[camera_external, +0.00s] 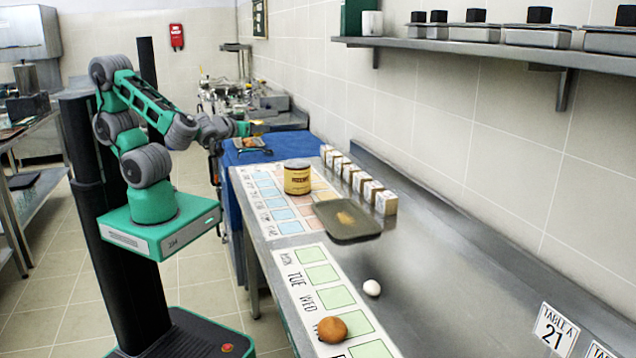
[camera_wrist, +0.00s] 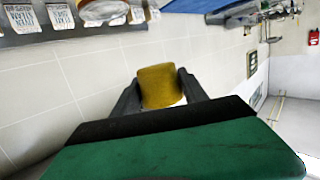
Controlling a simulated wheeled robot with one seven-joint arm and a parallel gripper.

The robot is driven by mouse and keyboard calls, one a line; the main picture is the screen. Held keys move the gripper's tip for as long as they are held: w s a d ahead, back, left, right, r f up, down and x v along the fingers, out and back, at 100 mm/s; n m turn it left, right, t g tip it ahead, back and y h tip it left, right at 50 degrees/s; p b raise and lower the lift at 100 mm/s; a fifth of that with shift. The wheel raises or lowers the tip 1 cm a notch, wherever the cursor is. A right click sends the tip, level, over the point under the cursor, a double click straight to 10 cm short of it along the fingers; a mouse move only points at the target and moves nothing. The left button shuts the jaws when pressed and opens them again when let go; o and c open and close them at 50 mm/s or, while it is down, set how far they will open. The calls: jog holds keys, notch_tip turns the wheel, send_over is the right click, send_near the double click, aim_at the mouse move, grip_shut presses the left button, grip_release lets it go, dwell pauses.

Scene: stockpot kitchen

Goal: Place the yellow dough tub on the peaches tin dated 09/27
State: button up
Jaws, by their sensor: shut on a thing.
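The yellow dough tub (camera_wrist: 160,86) is between the two fingers of my gripper (camera_wrist: 158,92) in the wrist view. My gripper (camera_external: 258,128) is shut on it and holds it in the air, near the blue-covered table in the external view. A yellow tin with a dark label (camera_external: 298,178) stands upright on the printed mat on the steel counter, in front of and to the right of my gripper. Its label and date are too small to read. Part of a tin (camera_wrist: 103,10) shows at the top of the wrist view.
Several small boxes (camera_external: 362,185) line the counter's wall side. A grey tray (camera_external: 365,232) lies beside the tin. A white egg-like thing (camera_external: 372,288) and an orange-brown round thing (camera_external: 332,330) lie nearer the camera. A shelf (camera_external: 480,48) runs along the wall.

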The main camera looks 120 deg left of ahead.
jog(key=shift+w+a+r+m+t, duration=0.1)
jog(key=shift+w+r+m+t, duration=0.3)
jog(key=shift+r, duration=0.25)
jog(key=shift+w+a, duration=0.1)
jog(key=w+a+f+p, duration=0.2)
jog(key=w+a+f, duration=0.25)
jog(key=a, duration=0.25)
send_over(297, 162)
jog(key=f, duration=0.5)
jog(key=shift+d, duration=0.3)
jog(key=f, duration=0.1)
jog(key=f+p, duration=0.1)
jog(key=f, duration=0.1)
jog(key=shift+w+a+f, duration=0.2)
jog(key=shift+f, duration=0.1)
